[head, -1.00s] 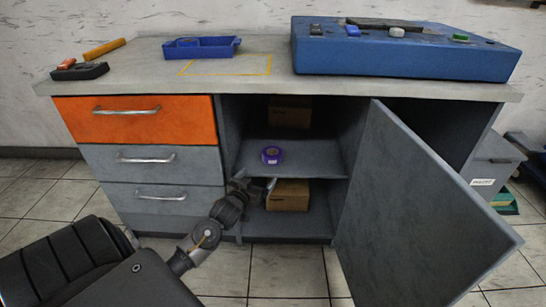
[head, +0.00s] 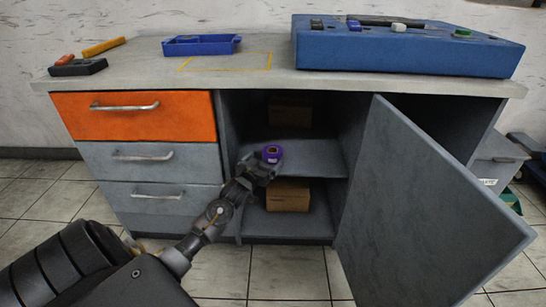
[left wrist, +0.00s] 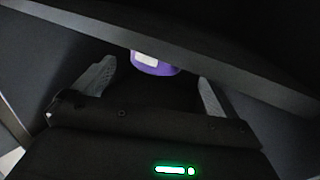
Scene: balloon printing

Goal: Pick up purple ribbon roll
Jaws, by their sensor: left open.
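The purple ribbon roll (head: 272,154) rests on the middle shelf (head: 318,160) inside the open cabinet, near the shelf's front left. My left gripper (head: 264,164) is at the shelf's front edge, right at the roll, and overlaps its lower part in the head view. In the left wrist view the roll (left wrist: 153,64) shows purple with a whitish patch, ahead of and between the two spread fingers of the left gripper (left wrist: 152,78). The fingers are open, with a gap visible on each side of the roll. My right gripper is not in view.
The cabinet door (head: 425,210) stands open on the right. A cardboard box (head: 288,196) is on the lower level, and another (head: 290,117) is at the back of the shelf. The blue machine (head: 405,50) and a blue tray (head: 201,45) stand on top.

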